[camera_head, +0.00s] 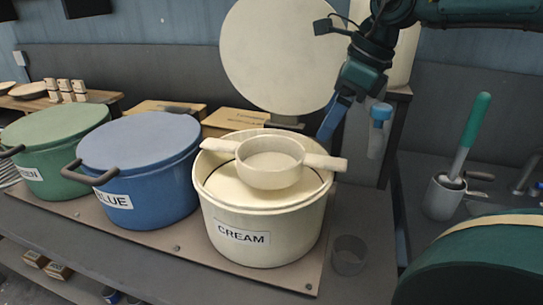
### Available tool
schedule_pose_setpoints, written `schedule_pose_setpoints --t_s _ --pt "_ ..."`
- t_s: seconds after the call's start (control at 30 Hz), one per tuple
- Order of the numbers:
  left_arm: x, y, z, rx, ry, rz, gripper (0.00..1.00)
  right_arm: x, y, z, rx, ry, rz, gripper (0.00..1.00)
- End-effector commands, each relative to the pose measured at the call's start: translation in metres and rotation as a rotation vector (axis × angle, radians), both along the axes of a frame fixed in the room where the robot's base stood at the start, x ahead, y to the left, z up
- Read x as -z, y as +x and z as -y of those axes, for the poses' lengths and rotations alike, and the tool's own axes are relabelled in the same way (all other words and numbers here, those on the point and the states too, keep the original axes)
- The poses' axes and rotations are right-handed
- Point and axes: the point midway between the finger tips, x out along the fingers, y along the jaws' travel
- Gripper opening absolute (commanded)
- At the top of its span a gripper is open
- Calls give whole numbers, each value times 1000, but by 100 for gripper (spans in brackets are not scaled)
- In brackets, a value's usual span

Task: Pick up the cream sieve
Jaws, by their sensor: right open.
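The cream sieve (270,168) is a shallow round bowl with a stubby handle on each side. It sits on top of the cream pot (220,220), which is labelled CREAM. My right gripper (352,132) comes down from the top right with its blue fingers apart. It is open and empty, above and behind the sieve's right handle (325,162), apart from it in the picture. The exact depth between them is hard to tell. My left gripper is not in view.
A blue pot (140,170) and a green pot (50,150) stand to the left on the same board. A large cream disc (275,45) stands upright behind. A clear cup (348,255) stands right of the cream pot. A holder (442,198) with a green-handled tool is at right.

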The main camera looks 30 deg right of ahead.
Motion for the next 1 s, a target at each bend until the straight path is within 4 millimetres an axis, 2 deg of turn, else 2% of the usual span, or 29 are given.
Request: schedule_pose_setpoints --t_s 0.1,0.3,0.53,0.8,1.0 --pt "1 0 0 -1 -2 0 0 25 6 -6 -1 0 -9 86" --pt "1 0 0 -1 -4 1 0 53 16 -13 1 -1 -6 86" --pt "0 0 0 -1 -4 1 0 68 20 -18 0 -1 -5 86" --pt "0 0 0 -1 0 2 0 104 29 -27 1 -1 -4 86" --pt "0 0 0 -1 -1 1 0 109 31 -29 1 0 0 86"
